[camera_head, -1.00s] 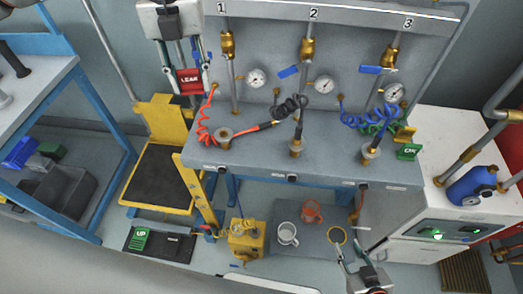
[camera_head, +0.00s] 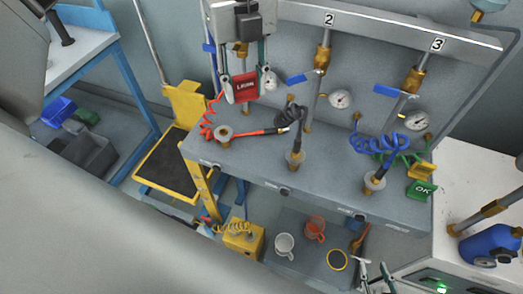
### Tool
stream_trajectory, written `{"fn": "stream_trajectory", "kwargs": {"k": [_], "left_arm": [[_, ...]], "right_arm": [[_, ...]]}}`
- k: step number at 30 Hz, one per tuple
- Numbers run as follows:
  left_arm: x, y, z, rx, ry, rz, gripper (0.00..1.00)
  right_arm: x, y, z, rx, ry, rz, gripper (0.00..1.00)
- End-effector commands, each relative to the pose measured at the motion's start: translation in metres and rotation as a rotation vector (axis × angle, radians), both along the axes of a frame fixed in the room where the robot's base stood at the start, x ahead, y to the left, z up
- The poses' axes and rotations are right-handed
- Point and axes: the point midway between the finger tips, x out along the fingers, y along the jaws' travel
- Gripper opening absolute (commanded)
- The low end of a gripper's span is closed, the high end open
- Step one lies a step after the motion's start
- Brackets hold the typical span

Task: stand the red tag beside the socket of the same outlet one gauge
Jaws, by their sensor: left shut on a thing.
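The red tag (camera_head: 245,90), marked LEAK, is upright between the fingers of my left gripper (camera_head: 244,82), which is shut on it. They appear above the bench's left end, in front of outlet one's pipe, and the tag partly covers the left gauge (camera_head: 270,80). The left socket (camera_head: 224,133) stands on the bench below the tag, apart from it. The middle socket (camera_head: 296,158) has a black hose (camera_head: 295,118); the right socket (camera_head: 372,183) has a blue hose (camera_head: 373,145). My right gripper (camera_head: 375,271) is open and empty at the lower right, partly cut off.
Gauges two (camera_head: 339,98) and three (camera_head: 416,121) are on the back panel. A green OK tag (camera_head: 421,190) stands at the bench's right end. The front left bench top is clear.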

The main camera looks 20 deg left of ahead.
Motion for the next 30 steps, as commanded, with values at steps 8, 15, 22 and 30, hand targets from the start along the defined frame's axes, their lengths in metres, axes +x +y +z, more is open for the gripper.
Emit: {"fn": "stream_trajectory", "kwargs": {"k": [8, 15, 22, 30], "left_arm": [[-0.003, 0.000, -0.020, 0.001, 0.004, 0.020, 0.16], [-0.003, 0.000, -0.079, 0.001, 0.006, 0.019, 0.16], [-0.003, 0.000, -0.132, 0.001, 0.005, 0.020, 0.16], [-0.002, -0.001, -0.158, 0.000, 0.000, 0.020, 0.16]], "right_arm": [[0.002, 0.000, 0.000, -0.001, -0.005, -0.001, 0.31], [-0.003, -0.001, -0.008, -0.006, 0.007, 0.001, 0.31], [-0.004, -0.003, -0.012, -0.012, 0.008, -0.001, 0.31], [-0.001, -0.005, -0.012, -0.015, 0.003, -0.001, 0.31]]}}
